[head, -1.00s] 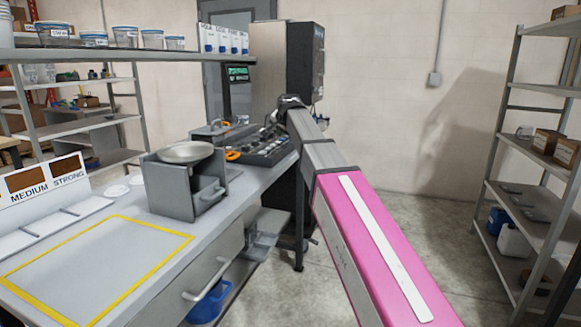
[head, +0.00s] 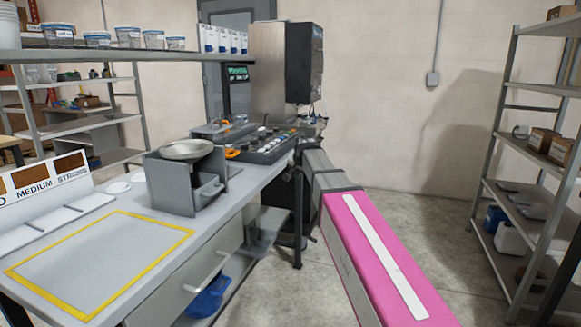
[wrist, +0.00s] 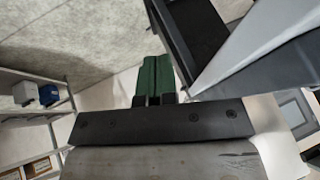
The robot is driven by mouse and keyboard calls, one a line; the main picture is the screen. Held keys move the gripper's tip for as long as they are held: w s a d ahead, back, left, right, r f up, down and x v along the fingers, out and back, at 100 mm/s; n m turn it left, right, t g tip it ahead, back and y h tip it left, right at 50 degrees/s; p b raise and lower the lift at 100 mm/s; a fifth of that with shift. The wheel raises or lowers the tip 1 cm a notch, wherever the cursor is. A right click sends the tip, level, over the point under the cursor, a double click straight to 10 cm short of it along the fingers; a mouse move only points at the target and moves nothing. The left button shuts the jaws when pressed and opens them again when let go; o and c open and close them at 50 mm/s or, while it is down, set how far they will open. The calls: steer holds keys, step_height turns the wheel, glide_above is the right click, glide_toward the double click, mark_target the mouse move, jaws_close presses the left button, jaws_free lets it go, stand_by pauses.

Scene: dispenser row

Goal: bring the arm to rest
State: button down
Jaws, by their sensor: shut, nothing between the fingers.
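My arm (head: 370,240), with a pink link and grey sections, reaches forward along the right side of the workbench (head: 130,205). In the head view its far end lies low beside the dark machine, and the fingers cannot be made out there. In the wrist view my gripper (wrist: 158,78) shows two green fingers pressed together, with nothing between them. A dark cabinet-like body with a pale edge lies close to the right of the fingers in that view.
A grey scale-like unit (head: 187,180) and a tray of tools (head: 262,147) stand on the bench. A yellow-outlined area (head: 100,262) is empty. A metal shelf rack (head: 530,200) stands at the right. The floor (head: 425,215) between arm and rack is clear.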

steer(key=s+d+f+n+g, duration=0.1)
steer(key=s+d+f+g, duration=0.1)
steer(key=s+d+f, duration=0.3)
steer(key=s+d+f+n+g+h, duration=0.1)
steer(key=s+d+f, duration=0.4)
steer(key=s+f, duration=0.9)
steer(key=s+d+f+n+g, duration=0.2)
steer(key=s+d+f, duration=0.3)
steer(key=s+f, duration=0.5)
step_height(320, 180, down, 2)
steer(key=shift+d+f+g, duration=0.2)
steer(key=shift+d+g, duration=0.2)
steer(key=shift+g, duration=0.4)
steer(key=shift+a, duration=0.1)
